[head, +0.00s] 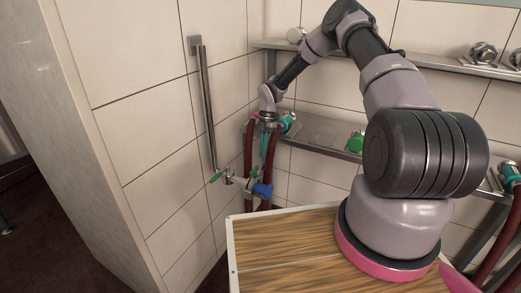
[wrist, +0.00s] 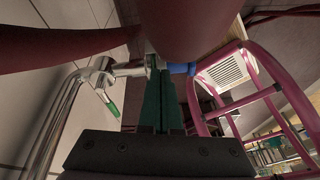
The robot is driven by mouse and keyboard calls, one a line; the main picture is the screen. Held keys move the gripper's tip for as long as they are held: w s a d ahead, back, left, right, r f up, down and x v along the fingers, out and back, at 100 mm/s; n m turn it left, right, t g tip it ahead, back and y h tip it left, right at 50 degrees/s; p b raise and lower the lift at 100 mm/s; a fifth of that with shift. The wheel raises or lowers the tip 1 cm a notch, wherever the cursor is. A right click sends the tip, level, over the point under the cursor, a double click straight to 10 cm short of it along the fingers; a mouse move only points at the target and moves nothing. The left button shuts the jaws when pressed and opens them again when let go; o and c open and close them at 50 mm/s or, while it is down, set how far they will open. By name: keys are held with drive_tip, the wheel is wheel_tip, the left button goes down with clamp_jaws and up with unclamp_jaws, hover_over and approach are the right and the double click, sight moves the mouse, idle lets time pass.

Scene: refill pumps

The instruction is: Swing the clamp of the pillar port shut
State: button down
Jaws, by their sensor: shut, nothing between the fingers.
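The pillar port (head: 228,179) is a chrome fitting at the lower end of a steel pipe on the tiled pillar. It has a green lever (head: 215,177) on its left; another green piece shows at its right, near a blue coupling (head: 262,190). In the wrist view the chrome port (wrist: 104,70) is at upper left, with a green lever (wrist: 110,105) hanging from it and the blue coupling (wrist: 180,68) right of it. My gripper (wrist: 165,72) is shut and empty; its dark green fingers point toward the joint. Whether they touch is unclear. The clamp's exact position is hard to tell.
Dark red hoses (head: 249,150) hang beside the port; one (wrist: 200,25) crosses close over my fingers. Steel shelves (head: 318,132) with fittings run along the back wall. A wooden top (head: 285,240) lies in front. A steel pipe (head: 206,100) runs down the pillar.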

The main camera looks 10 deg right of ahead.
drive_tip(key=shift+w+d+f, duration=0.15)
drive_tip(key=shift+w+f, duration=0.05)
drive_tip(key=shift+f, duration=0.1)
idle(0.4)
drive_tip(key=s+d+r+m+t+h, duration=0.1)
drive_tip(key=d+r+m, duration=0.15)
drive_tip(key=r, duration=1.05)
drive_tip(key=d+r+m+t, duration=0.1)
drive_tip(key=r+m, duration=0.3)
drive_tip(key=r, duration=0.9)
drive_tip(key=s+d+r+m+t, duration=0.3)
drive_tip(key=s+r+m+t, duration=0.2)
drive_tip(key=s+r+m, duration=1.25)
drive_tip(key=s+r+m+t, duration=0.1)
drive_tip(key=s+m, duration=0.1)
drive_tip(key=s, duration=0.2)
drive_tip(key=s+d+r+m+t, duration=0.1)
drive_tip(key=s+r+m, duration=0.1)
drive_tip(key=s, duration=0.3)
drive_tip(key=s+r+m+t+y, duration=0.1)
drive_tip(key=s+r+m, duration=0.1)
drive_tip(key=s, duration=0.3)
drive_tip(key=shift+s+d+m, duration=0.15)
drive_tip(key=shift+d+m, duration=0.15)
drive_tip(key=shift+d, duration=0.05)
